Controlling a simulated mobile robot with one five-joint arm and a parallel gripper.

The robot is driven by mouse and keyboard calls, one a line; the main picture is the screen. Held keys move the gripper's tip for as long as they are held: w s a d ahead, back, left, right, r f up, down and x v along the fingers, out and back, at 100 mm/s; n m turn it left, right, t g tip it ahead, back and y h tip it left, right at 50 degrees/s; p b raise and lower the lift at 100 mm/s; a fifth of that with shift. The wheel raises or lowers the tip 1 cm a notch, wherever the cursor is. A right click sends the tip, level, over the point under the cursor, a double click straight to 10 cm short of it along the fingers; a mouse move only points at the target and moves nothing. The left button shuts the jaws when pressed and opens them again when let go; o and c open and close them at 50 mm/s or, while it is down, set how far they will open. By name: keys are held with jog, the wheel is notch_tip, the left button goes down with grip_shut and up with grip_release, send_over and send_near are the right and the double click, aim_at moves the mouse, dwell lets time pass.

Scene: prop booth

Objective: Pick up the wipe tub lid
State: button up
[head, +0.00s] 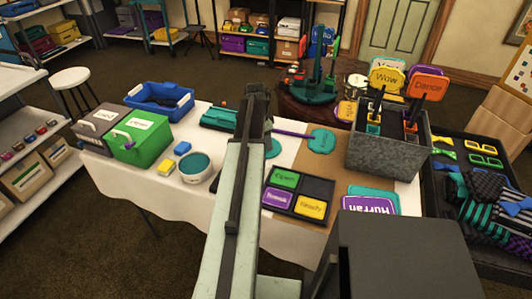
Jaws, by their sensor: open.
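A round white tub (196,178) with a teal round top stands on the left part of the white-covered table; I cannot tell whether that top is a lid or the inside. A teal rounded piece (273,148) lies flat on the table just right of my arm, partly hidden by it; it may be the wipe tub lid, but I cannot tell for sure. My gripper (257,95) is at the far end of my arm, over the back of the table. It is open, and nothing shows held in it.
Green and grey boxes (142,138), a blue bin (160,100), and yellow and blue blocks are on the left. A black sign tray (298,196) lies right of my arm. A tall grey bin (388,145) of signs stands further right.

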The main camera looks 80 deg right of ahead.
jog(key=shift+r, duration=0.1)
grip_shut()
jog(key=shift+r, duration=0.1)
notch_tip(320, 180, up, 10)
jog(key=p, duration=1)
jog(key=shift+w, duration=0.1)
